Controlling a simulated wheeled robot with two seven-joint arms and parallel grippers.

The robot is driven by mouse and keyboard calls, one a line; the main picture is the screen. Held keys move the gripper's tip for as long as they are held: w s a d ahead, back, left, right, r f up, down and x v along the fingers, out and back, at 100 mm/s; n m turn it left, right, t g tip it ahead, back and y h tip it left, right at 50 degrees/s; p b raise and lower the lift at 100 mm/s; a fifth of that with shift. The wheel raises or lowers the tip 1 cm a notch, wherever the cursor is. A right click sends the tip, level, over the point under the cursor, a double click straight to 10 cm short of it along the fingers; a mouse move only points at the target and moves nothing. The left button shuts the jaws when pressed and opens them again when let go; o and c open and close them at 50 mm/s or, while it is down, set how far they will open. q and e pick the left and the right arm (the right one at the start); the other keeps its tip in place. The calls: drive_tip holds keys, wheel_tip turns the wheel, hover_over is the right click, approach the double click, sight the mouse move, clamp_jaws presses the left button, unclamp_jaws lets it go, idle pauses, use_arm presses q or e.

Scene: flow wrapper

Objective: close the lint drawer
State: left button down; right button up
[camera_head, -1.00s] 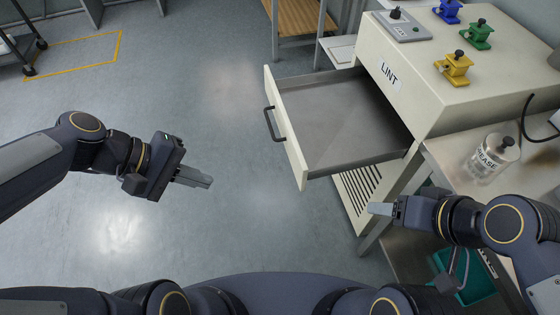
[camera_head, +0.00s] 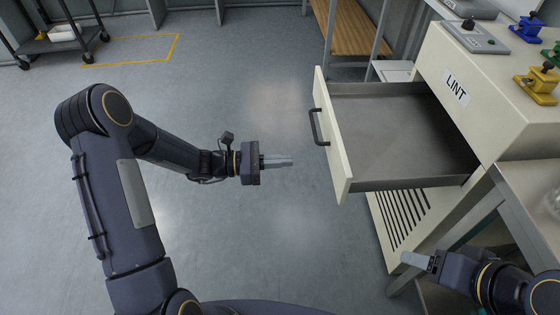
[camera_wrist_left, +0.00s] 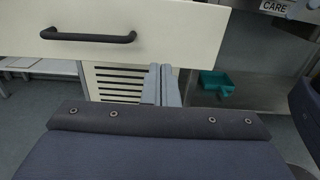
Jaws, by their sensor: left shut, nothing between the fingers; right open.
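The lint drawer (camera_head: 400,135) is pulled out of the cream machine, and its inside looks empty. Its front panel (camera_head: 333,140) carries a dark handle (camera_head: 317,127); the handle also shows at the upper left of the left wrist view (camera_wrist_left: 88,36). The machine bears a LINT label (camera_head: 456,89). My left gripper (camera_head: 291,161) is shut and empty, left of the drawer front and apart from it in the head view. In the left wrist view its fingers (camera_wrist_left: 162,70) overlap the panel's lower edge. My right gripper (camera_head: 404,257) is open, below the drawer near the vent slots.
Yellow (camera_head: 538,84) and blue (camera_head: 527,28) clamp-like blocks and a grey control box (camera_head: 467,37) sit on the machine. A metal table (camera_head: 535,185) stands at the right. The floor left of the drawer is clear.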

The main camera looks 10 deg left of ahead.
sight(333, 158)
use_arm(q)
drive_tip(key=x, duration=1)
drive_tip(key=shift+d+b, duration=0.15)
drive_tip(key=shift+b, duration=0.15)
use_arm(e)
drive_tip(key=shift+f, duration=0.35)
